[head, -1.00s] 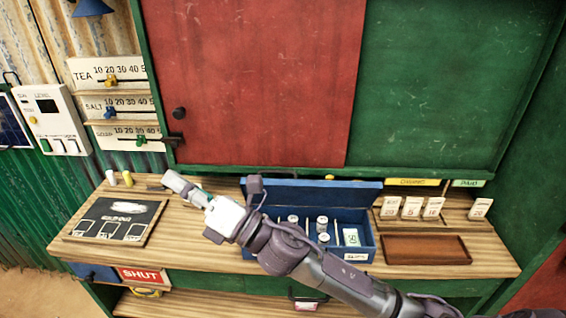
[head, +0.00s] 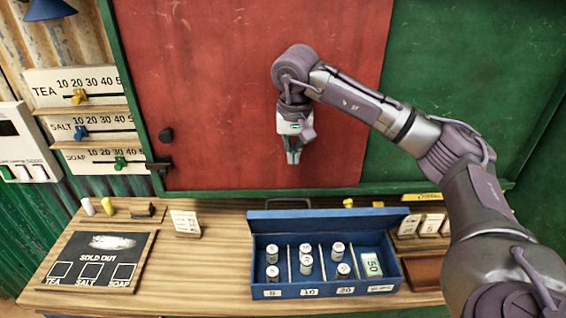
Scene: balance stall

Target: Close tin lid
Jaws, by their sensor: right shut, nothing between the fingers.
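The blue tin (head: 275,293) stands on the wooden counter with its lid (head: 328,221) raised upright along the back edge. Inside, dividers separate several coin rolls (head: 306,265), and a note marked 50 (head: 371,265) lies in the right compartment. My right gripper (head: 292,160) points down in front of the red panel, above and behind the lid in the picture, apart from it. It is shut and empty. My left gripper is not in view.
A small white card (head: 186,223) stands left of the tin. Price cards (head: 432,223) and a brown tray (head: 424,272) are at the right, partly behind my arm. A red panel (head: 230,100) rises behind.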

